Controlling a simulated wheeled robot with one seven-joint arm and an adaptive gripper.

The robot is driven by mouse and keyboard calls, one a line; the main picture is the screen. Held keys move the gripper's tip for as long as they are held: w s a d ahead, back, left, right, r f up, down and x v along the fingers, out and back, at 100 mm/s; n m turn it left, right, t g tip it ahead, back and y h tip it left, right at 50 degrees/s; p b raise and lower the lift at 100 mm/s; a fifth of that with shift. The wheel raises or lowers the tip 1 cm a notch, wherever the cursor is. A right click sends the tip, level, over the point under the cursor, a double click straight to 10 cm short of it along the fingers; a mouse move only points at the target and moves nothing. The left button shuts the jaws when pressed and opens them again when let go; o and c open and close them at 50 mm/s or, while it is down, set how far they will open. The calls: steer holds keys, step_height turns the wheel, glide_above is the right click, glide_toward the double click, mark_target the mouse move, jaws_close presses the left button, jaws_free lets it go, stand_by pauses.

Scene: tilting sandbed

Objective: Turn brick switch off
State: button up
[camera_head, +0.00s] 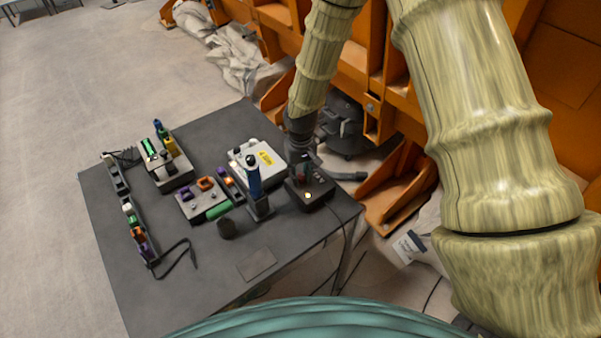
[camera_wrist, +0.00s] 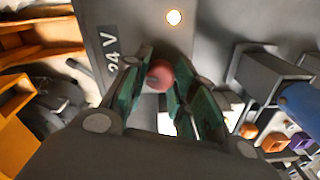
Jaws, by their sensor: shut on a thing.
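The power brick is a dark box at the right edge of the table in the head view (camera_head: 318,192). In the wrist view its grey face (camera_wrist: 112,25) carries a "24 V" marking. A lit pale lamp (camera_wrist: 174,17) shows on it, and also in the head view (camera_head: 308,195). A round red knob (camera_wrist: 159,74) sits between my green-padded fingers. My gripper (camera_wrist: 162,80) is shut on this knob; in the head view it (camera_head: 302,172) comes down onto the box. The fingers hide the knob's sides, and I cannot tell its setting.
A blue-handled lever (camera_head: 255,180) stands close left of the box. A white box with a yellow label (camera_head: 268,157) is behind it. More switch panels (camera_head: 202,200) and a power strip (camera_head: 133,215) lie further left. The table's front (camera_head: 257,264) is mostly clear. Orange framework (camera_head: 395,190) stands at right.

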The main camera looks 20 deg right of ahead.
mark_target(301, 176)
steer(key=n, duration=0.4)
steer(key=shift+n+p, duration=0.3)
steer(key=shift+p, duration=0.05)
steer(key=shift+n+p, duration=0.3)
steer(key=shift+n, duration=1.3)
steer(key=o, duration=1.1)
steer(key=shift+c, duration=0.2)
step_height(301, 176, up, 12)
